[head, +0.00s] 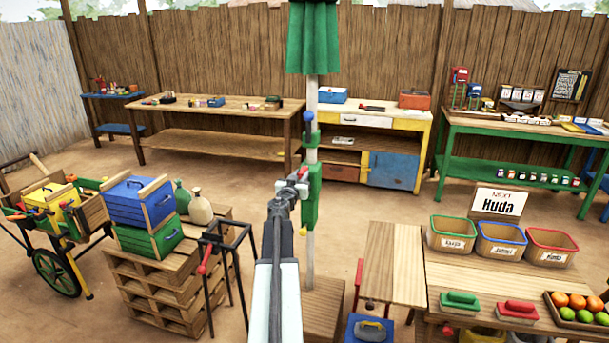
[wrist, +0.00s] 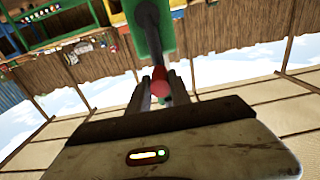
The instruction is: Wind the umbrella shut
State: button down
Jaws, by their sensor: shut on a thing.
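The umbrella's white pole (head: 311,262) stands upright ahead of me. Green cloth (head: 313,42) hangs narrow around its top, and the upper part is cut off by the frame. A green crank housing (head: 311,190) sits on the pole, with a blue-tipped part (head: 308,122) above and a yellow knob (head: 303,232) below. My gripper (head: 296,182) is at the housing's left side. In the wrist view, my gripper (wrist: 161,88) has its fingers closed around a red crank knob (wrist: 158,80), below a green part (wrist: 150,30). The fingers partly hide the knob.
A black metal stand (head: 228,255) and crates on pallets (head: 165,285) are left of my arm. A wooden table (head: 395,255) and a bench with three bins (head: 500,240) are on the right. Open dirt floor lies behind the pole.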

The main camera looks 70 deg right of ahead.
jog(key=c, duration=1.2)
grip_release()
jog(key=shift+o, duration=0.2)
jog(key=a, duration=0.9)
jog(key=shift+s, duration=0.25)
